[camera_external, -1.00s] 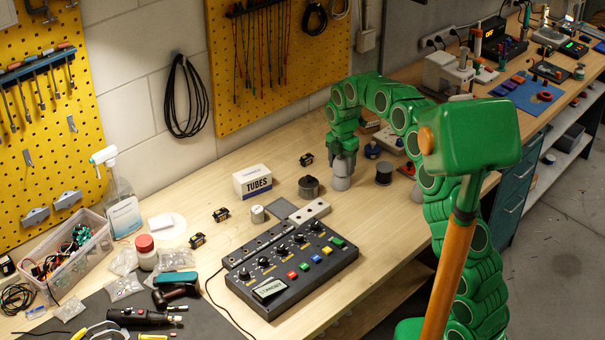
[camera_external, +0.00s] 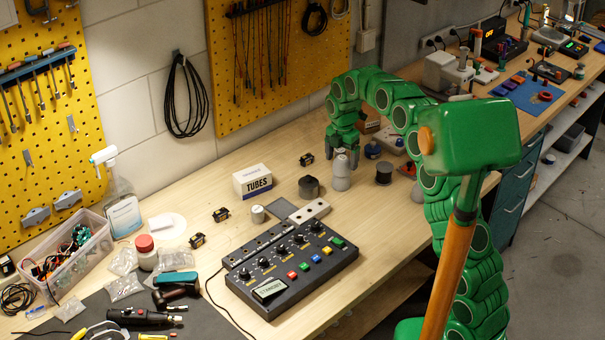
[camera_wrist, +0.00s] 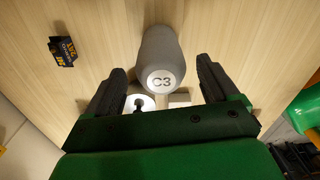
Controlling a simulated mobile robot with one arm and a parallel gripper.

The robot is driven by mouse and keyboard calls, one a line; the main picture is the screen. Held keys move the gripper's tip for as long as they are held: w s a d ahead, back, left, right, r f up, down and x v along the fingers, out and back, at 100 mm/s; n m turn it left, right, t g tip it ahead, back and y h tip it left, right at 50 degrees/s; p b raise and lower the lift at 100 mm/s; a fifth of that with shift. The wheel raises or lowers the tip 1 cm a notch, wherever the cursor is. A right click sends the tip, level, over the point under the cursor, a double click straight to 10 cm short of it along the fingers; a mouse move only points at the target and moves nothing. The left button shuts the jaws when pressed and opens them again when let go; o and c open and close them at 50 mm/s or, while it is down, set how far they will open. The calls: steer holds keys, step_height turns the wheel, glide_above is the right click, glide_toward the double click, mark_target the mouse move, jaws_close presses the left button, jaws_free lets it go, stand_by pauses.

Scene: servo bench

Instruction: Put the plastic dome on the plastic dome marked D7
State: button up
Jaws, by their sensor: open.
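A grey plastic dome marked C3 (camera_wrist: 162,80) shows in the wrist view, its marked top facing the camera. In the external view, the grey plastic dome (camera_external: 342,162) appears to rest on a second grey piece (camera_external: 340,183), together an upright stack on the bench. I cannot read a D7 mark in any view. My gripper (camera_external: 340,148) is just above the stack in the external view. In the wrist view, my gripper (camera_wrist: 162,70) is open, one black finger on each side of the dome, with visible gaps.
A dark spool (camera_external: 384,173) stands close to the right of the stack, and a dark round part (camera_external: 309,187) to its left. A small black-and-yellow component (camera_external: 306,159) lies behind left. The TUBES box (camera_external: 252,181) and a control panel (camera_external: 292,268) are further left.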

mark_target(342, 157)
step_height(342, 157, up, 10)
steer(key=shift+w+a+f, duration=0.1)
steer(key=shift+f, duration=0.15)
steer(key=shift+r, duration=0.1)
steer(key=s+d+r+m, duration=0.3)
steer(key=s+d+m, duration=0.4)
steer(key=s+d, duration=0.35)
steer(key=s+d+r+m, duration=0.2)
steer(key=s+d+m, duration=0.6)
steer(key=d, duration=0.4)
steer(key=s+d+f+m, duration=0.2)
steer(key=s+d+m, duration=0.1)
steer(key=s, duration=0.6)
steer(key=s+d+f+m+g, duration=0.1)
steer(key=s+d+f+m, duration=0.1)
steer(key=s+d+m, duration=0.2)
steer(key=s+d+f+m, duration=0.2)
steer(key=s+m, duration=0.4)
steer(key=s, duration=0.7)
steer(key=shift+s+d+f+m+g, duration=0.3)
steer(key=shift+d+f+m, duration=0.1)
steer(key=shift+d, duration=0.5)
